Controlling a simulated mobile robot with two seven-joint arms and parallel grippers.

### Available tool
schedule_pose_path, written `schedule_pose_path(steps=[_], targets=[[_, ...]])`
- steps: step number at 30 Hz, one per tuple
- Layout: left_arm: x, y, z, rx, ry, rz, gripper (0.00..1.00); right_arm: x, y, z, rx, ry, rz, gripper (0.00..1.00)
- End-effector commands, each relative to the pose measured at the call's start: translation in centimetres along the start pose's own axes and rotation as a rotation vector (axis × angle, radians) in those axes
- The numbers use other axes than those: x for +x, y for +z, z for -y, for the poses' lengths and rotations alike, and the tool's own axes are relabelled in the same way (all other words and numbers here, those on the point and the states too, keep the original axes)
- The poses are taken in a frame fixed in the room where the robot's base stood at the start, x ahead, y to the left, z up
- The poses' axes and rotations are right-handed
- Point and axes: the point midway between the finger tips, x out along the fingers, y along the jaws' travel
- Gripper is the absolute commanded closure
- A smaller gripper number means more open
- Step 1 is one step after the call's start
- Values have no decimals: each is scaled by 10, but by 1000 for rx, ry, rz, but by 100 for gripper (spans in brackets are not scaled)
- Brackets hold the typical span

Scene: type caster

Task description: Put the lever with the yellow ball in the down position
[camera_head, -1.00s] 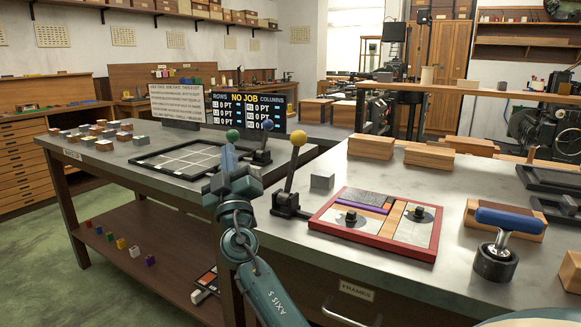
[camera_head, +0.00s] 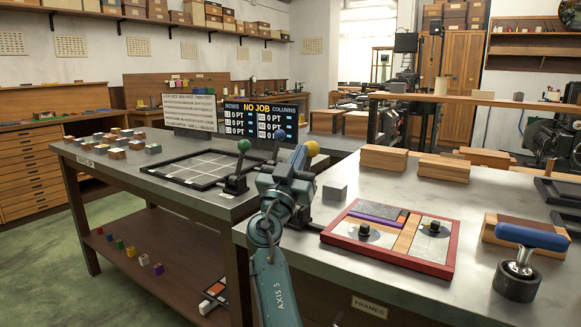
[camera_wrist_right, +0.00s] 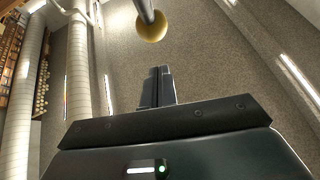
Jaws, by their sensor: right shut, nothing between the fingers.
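The lever's yellow ball (camera_head: 312,148) shows just behind and right of my right gripper (camera_head: 298,156) in the head view. The ball is raised above the bench; most of its rod is hidden behind my gripper. In the right wrist view the yellow ball (camera_wrist_right: 151,28) hangs on the end of a dark rod at the top of the picture, beyond the shut fingertips (camera_wrist_right: 156,75). A gap shows between ball and fingertips in that picture. The right gripper is shut and empty. My left gripper is out of view.
A green-ball lever (camera_head: 243,146) and a blue-ball lever (camera_head: 279,134) stand close on the left. A small grey cube (camera_head: 334,191) and a red-framed tray (camera_head: 447,262) lie to the right.

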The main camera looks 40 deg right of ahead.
Motion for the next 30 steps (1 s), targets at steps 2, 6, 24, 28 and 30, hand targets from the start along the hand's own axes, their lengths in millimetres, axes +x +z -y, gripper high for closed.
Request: schedule_pose_path(steps=[2,6,24,28,30], targets=[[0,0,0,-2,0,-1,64,8,11,0,-5,-1,3,100],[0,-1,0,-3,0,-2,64,16,20,0,-3,0,2,100],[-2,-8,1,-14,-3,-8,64,27,25,-2,9,10,62,100],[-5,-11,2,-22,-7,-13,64,31,30,-3,14,14,108,100],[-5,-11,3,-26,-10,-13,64,31,32,-3,15,14,118,100]])
